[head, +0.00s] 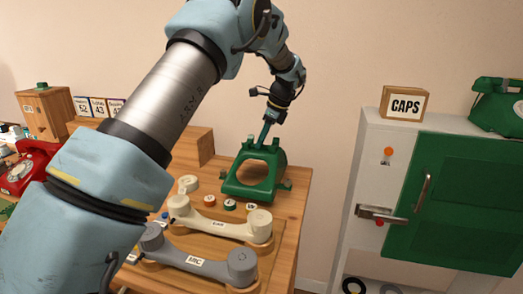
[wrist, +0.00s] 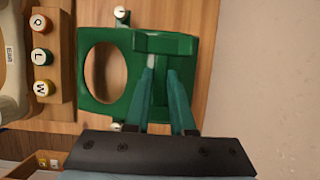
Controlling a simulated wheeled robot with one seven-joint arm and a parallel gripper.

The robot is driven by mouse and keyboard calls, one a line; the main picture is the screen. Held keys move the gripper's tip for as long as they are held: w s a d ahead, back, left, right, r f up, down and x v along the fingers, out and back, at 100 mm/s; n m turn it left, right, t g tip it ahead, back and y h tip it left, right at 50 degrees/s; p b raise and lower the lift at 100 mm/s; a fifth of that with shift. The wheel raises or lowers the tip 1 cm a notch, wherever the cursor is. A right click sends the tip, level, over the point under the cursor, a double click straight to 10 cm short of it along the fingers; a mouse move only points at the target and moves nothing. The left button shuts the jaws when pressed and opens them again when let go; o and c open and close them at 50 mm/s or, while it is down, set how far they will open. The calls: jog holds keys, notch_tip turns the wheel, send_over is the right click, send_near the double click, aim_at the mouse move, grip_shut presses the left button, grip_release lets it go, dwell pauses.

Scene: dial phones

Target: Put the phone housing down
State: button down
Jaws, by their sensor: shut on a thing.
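The green phone housing (head: 247,188) is at the back right of the wooden table, with a large round opening in its sloped face. It also fills the middle of the wrist view (wrist: 100,98). My gripper (head: 265,138) comes down from above onto its upper back part. In the wrist view my gripper (wrist: 160,78) has its two teal fingers shut on the housing's raised bar. The housing looks upright and level. It is at or very near the table top (head: 290,205); I cannot tell whether it touches.
A cream handset (head: 215,222) and a grey handset (head: 195,260) lie in front on wooden rests. Small round lettered caps (head: 230,204) stand between them and the housing. A red phone (head: 22,168) is at far left. A white cabinet with a green door (head: 460,190) stands right, beyond a gap.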

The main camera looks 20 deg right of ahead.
aim_at(262, 148)
jog(key=shift+f, duration=1.7)
jog(key=shift+c, duration=2.3)
grip_release()
jog(key=shift+r, duration=0.1)
jog(key=v, duration=1.2)
jog(key=a+f+n+g+h, duration=0.3)
jog(key=a+n, duration=0.9)
jog(key=a, duration=1.3)
jog(key=s+a+f+n, duration=0.3)
jog(key=s+a+n, duration=0.3)
jog(key=s+a, duration=0.2)
jog(key=s+a+f+n+t, duration=0.1)
jog(key=s+a+f+n, duration=0.2)
jog(key=s+a+n, duration=0.4)
jog(key=shift+s+a+f+t+b, duration=0.2)
jog(key=shift+s+a+t+b, duration=0.15)
jog(key=shift+s+a, duration=0.7)
